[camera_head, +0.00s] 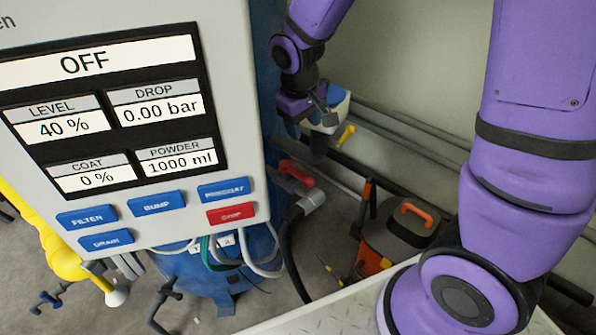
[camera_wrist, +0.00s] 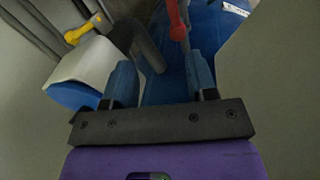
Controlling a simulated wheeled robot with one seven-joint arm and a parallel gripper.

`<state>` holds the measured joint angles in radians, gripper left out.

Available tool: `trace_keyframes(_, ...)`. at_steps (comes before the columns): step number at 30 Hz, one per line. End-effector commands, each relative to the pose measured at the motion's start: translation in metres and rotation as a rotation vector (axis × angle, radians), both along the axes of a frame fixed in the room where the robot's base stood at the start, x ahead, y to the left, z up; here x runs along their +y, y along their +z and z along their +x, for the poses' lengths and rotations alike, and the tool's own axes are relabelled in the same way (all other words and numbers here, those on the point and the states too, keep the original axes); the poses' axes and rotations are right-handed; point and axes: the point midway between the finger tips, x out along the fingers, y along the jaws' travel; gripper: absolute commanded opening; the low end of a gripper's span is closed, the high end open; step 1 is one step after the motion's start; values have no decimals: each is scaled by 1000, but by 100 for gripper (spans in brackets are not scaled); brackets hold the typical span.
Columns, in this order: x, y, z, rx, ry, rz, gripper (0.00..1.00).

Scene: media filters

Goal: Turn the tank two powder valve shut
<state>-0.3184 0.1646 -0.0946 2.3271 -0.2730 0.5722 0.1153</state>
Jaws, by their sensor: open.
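A valve with a red handle (camera_head: 297,173) sits on grey pipework beside the blue tank, below my gripper in the head view. A yellow valve handle (camera_head: 345,136) is close to the right of my gripper. No readable label tells which one is the tank two powder valve. My gripper (camera_head: 311,127) hangs above the pipes, open and apart from both handles. In the wrist view my gripper (camera_wrist: 162,80) has a clear gap between its blue-grey fingers. The red handle (camera_wrist: 175,20) lies beyond the gap, and the yellow handle (camera_wrist: 83,30) is at upper left.
A white and blue container (camera_head: 338,108) is right beside my gripper; it also shows in the wrist view (camera_wrist: 85,68). A control panel (camera_head: 118,215) reads OFF, powder 1000 ml. Grey pipes (camera_head: 400,125) run along the wall. An orange and black machine (camera_head: 400,235) stands on the floor.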

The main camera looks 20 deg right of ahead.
Motion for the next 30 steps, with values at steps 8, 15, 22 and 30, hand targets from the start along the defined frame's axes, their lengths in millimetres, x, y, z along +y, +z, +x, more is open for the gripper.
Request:
trace_keyframes(8, 18, -56, 17, 57, 70, -46, 52)
trace_keyframes(15, 20, -72, 19, 63, 80, -52, 52)
trace_keyframes(22, 14, -103, 22, 66, 80, -53, 52)
trace_keyframes(30, 7, -144, 25, 64, 81, -53, 52)
